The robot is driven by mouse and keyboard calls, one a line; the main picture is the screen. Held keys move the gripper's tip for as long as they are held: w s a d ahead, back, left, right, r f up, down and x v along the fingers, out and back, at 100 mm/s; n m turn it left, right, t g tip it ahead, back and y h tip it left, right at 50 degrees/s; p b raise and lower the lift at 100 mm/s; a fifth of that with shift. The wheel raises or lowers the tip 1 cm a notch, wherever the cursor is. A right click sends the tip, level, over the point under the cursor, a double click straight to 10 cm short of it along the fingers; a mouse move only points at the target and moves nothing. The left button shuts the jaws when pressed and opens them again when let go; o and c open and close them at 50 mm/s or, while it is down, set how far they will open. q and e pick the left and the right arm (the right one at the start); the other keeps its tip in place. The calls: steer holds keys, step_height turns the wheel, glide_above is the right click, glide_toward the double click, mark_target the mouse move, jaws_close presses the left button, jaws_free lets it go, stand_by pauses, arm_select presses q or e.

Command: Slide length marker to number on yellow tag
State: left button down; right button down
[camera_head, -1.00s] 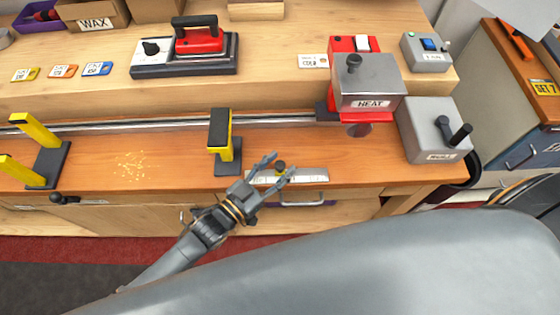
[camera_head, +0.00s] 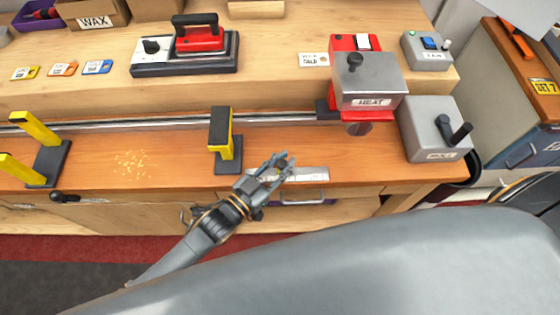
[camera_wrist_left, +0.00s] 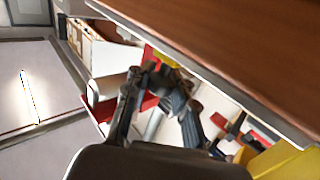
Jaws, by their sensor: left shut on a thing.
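The length marker, a small piece with a dark knob, sits on the white scale (camera_head: 308,174) at the bench's front edge; it is now mostly hidden by my left gripper (camera_head: 281,165). That gripper is shut on the marker, its fingers close around the knob. The fingers also show in the left wrist view (camera_wrist_left: 165,88), where I cannot make out the marker clearly. My right gripper is not in view.
A yellow-and-black stop (camera_head: 222,139) stands just left of my gripper. The red and grey HEAT unit (camera_head: 368,82) and a grey crank box (camera_head: 435,130) stand to the right.

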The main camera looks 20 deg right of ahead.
mark_target(295, 171)
arm_select(q)
steer(key=d, duration=0.1)
steer(key=s+d, duration=0.1)
steer(key=d, duration=0.1)
steer(key=shift+d+f, duration=0.1)
steer(key=shift+f, duration=0.05)
steer(key=c, duration=1.1)
jaws_free()
steer(key=shift+s+a, duration=0.1)
steer(key=shift+a, duration=0.1)
steer(key=shift+c, duration=0.2)
steer(key=v, duration=1.2)
steer(key=shift+r, duration=0.25)
